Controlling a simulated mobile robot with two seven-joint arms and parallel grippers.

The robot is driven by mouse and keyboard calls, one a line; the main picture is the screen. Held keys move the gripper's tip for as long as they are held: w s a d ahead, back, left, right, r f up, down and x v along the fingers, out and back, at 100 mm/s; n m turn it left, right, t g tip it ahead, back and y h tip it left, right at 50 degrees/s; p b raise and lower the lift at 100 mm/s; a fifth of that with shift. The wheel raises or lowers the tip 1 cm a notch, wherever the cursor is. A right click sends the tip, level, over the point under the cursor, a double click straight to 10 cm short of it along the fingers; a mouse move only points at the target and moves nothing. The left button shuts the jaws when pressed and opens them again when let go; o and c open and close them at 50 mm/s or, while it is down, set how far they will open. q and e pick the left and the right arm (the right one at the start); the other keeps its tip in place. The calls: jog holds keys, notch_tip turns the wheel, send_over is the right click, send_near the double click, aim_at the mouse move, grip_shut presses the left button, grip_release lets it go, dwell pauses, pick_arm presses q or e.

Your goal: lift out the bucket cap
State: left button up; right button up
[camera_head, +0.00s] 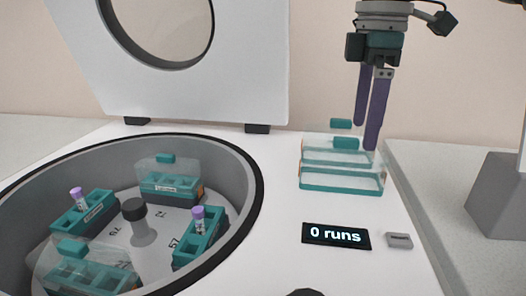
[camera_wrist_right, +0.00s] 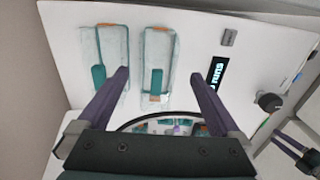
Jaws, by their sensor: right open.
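Inside the open centrifuge bowl, two buckets wear clear caps with teal handles: the rear bucket cap (camera_head: 166,165) and the front-left bucket cap (camera_head: 68,262). Two more clear, teal-rimmed caps rest on the white deck at right, overlapping in the head view (camera_head: 342,183); the wrist view shows them side by side, a left cap (camera_wrist_right: 114,40) and a right cap (camera_wrist_right: 157,48). My right gripper (camera_head: 366,135) is open and empty, fingers pointing down by these deck caps. In the wrist view, what seems my left gripper (camera_wrist_right: 291,143) is partly cut off, its jaw state unclear.
Two uncapped teal buckets, left (camera_head: 82,218) and right (camera_head: 200,240), hold purple-capped tubes around the central hub (camera_head: 138,222). The lid (camera_head: 230,65) stands raised behind. A display (camera_head: 336,236) reads "0 runs", beside a grey button (camera_head: 399,241).

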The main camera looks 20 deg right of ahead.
aim_at(358, 139)
jog(key=f, duration=0.5)
jog(key=shift+w+a+f, duration=0.15)
jog(key=shift+w+f, duration=0.05)
jog(key=shift+w, duration=0.05)
jog(key=shift+c, duration=0.2)
jog(key=c, duration=1.3)
jog(key=shift+r, duration=0.15)
